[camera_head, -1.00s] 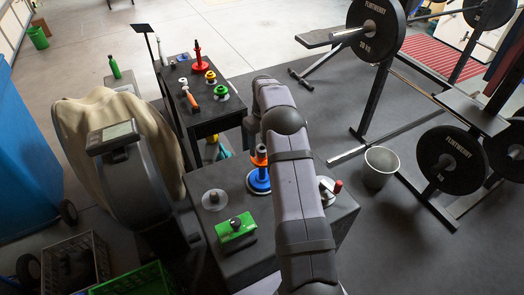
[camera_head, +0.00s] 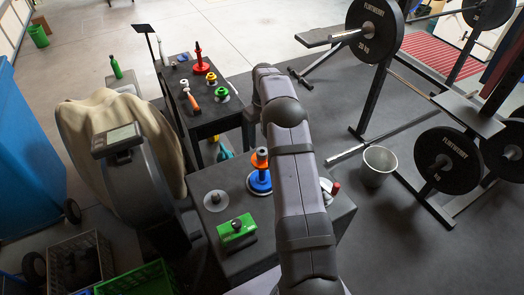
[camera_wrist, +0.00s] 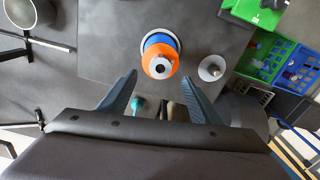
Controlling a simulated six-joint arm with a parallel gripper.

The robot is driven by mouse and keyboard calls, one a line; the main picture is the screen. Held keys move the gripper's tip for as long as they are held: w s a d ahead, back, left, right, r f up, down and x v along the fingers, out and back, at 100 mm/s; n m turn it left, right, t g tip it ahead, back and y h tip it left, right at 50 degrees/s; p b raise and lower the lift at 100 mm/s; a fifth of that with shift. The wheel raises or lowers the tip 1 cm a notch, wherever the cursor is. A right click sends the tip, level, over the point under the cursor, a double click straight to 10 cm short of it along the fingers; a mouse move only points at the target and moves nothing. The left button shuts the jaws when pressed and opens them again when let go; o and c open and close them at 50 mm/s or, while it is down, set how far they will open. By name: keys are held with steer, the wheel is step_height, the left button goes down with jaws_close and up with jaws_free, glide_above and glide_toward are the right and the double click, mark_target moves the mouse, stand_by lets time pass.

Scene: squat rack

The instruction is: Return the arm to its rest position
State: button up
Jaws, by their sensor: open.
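My arm (camera_head: 300,190) reaches forward over the near dark table (camera_head: 335,212) in the head view, and the arm hides its own gripper there. In the wrist view my gripper (camera_wrist: 160,90) shows two fingers spread apart with nothing between them. Past the fingertips, an orange and blue stack (camera_wrist: 160,58) stands on the table. The same stack (camera_head: 260,172) shows just left of my arm in the head view.
A green block (camera_head: 237,230) and a grey disc (camera_head: 216,201) sit on the near table. A far table (camera_head: 215,122) holds colored pieces. A metal bucket (camera_head: 377,166) and a barbell rack (camera_head: 372,95) stand right. An exercise machine (camera_head: 125,165) stands left.

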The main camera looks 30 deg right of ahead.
steer(key=shift+r, duration=0.3)
stand_by(0.4)
